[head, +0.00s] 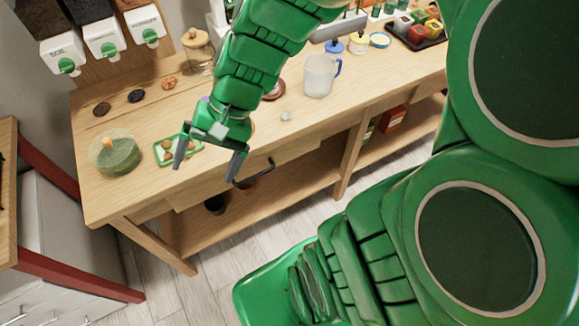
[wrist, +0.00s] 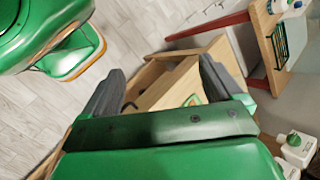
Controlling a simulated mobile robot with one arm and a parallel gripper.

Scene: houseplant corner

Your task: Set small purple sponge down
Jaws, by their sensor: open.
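I cannot make out a small purple sponge for certain in either view. A small pale lump (head: 286,116) lies on the wooden bench top, right of my gripper, too small to identify. My gripper (head: 208,163) is open over the front edge of the bench, with nothing seen between its fingers. In the wrist view its two grey fingers (wrist: 163,85) stand apart, with pale wood of the bench and a drawer beyond them. A drawer (head: 262,172) with a dark handle is below the bench top, partly behind my gripper.
A green tray (head: 160,157) with small orange-brown things and a glass bowl (head: 117,153) with green contents sit left of my gripper. A clear jug (head: 318,75) stands to the right. White dispensers (head: 104,42) hang at the back left. The bench top between lump and jug is clear.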

